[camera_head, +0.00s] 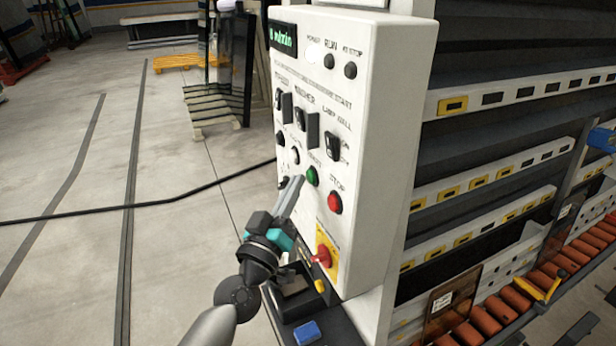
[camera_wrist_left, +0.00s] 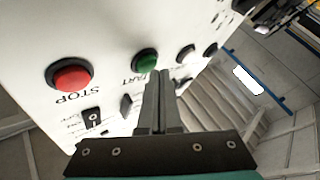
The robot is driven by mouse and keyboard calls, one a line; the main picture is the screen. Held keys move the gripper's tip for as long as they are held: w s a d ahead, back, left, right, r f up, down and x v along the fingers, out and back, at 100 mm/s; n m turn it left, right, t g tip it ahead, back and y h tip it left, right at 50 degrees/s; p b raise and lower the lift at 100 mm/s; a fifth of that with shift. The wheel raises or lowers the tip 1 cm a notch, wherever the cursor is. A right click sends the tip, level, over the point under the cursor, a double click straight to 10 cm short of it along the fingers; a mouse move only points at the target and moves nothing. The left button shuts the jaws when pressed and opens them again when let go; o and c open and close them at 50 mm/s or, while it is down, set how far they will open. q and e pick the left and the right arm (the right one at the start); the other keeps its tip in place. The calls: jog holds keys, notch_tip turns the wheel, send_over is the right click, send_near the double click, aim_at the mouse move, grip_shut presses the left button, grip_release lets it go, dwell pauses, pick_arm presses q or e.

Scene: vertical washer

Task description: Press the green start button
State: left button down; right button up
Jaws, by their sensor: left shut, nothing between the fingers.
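The green start button (camera_head: 312,176) is on the white control panel (camera_head: 345,120), to the left of and above the red stop button (camera_head: 335,202). My left gripper (camera_head: 298,180) is shut and empty, its fingertips just left of the green button in the head view. In the left wrist view, the shut fingers (camera_wrist_left: 158,75) point at the green button (camera_wrist_left: 146,60), with the tips at its lower edge. I cannot tell whether they touch it. The red stop button (camera_wrist_left: 71,76) is further left there. My right gripper is not in view.
Several black knobs and switches are above the button, including a black switch (camera_head: 333,146). A red and yellow rotary switch (camera_head: 325,255) is below. Roller shelving (camera_head: 500,190) stands to the right. Open floor (camera_head: 150,150) lies to the left, crossed by a black cable.

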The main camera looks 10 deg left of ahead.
pick_arm(q)
jog(key=shift+w+d, duration=0.25)
jog(key=shift+d, duration=0.2)
dwell(0.6)
jog(key=shift+a, duration=0.15)
jog(key=shift+s+a, duration=0.55)
jog(key=shift+a, duration=0.1)
